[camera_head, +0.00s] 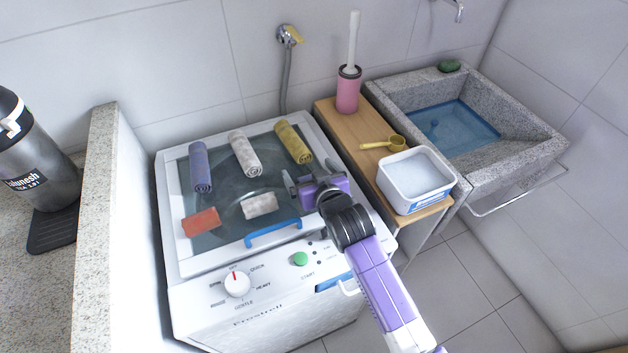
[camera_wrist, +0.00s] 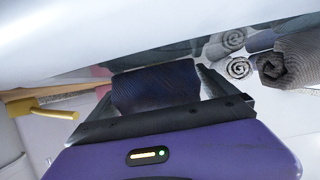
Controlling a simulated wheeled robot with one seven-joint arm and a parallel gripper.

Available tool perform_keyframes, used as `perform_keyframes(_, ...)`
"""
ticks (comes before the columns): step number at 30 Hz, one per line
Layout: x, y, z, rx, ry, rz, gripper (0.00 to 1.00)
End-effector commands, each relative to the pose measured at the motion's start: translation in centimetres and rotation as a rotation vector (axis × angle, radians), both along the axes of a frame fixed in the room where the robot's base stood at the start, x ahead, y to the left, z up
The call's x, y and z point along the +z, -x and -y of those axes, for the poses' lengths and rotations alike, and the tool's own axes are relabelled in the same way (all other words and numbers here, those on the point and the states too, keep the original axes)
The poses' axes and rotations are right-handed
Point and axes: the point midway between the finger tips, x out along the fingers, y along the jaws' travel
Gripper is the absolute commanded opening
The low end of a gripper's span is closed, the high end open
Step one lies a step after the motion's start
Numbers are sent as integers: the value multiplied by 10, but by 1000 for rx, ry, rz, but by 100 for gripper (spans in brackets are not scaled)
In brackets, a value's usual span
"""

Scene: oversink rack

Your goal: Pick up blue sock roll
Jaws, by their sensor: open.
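A dark blue ribbed sock roll (camera_wrist: 155,88) lies between the two fingers of my gripper in the wrist view. My gripper (camera_head: 311,186) is open, low over the right part of the washing machine lid (camera_head: 225,222) in the head view. The fingers stand at either end of the roll; I cannot tell whether they touch it. In the head view this roll is mostly or wholly hidden by my gripper. A short white roll (camera_head: 260,205) and a short red roll (camera_head: 201,222) lie on the lid to its left.
Longer blue (camera_head: 200,167), white (camera_head: 244,153) and yellow (camera_head: 293,142) rolls lie farther back on the lid. A blue handle (camera_head: 272,234) is at its front. To the right, a wooden top (camera_head: 345,118) holds a pink brush holder (camera_head: 348,95), yellow scoop (camera_head: 395,144) and white tub (camera_head: 413,205).

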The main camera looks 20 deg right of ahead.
Motion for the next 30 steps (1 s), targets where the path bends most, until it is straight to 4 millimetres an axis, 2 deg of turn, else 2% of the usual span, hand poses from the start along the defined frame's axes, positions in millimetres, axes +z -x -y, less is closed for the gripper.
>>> perform_keyframes(1, 0, 0, 0, 0, 0, 0, 96)
perform_keyframes(11, 0, 0, 0, 0, 0, 0, 32)
perform_keyframes(19, 1, 0, 0, 0, 0, 0, 32)
perform_keyframes(23, 9, 0, 0, 0, -1, 2, 32)
perform_keyframes(26, 20, 0, 0, 0, -1, 3, 32)
perform_keyframes(30, 50, -1, 0, 1, 0, 7, 32)
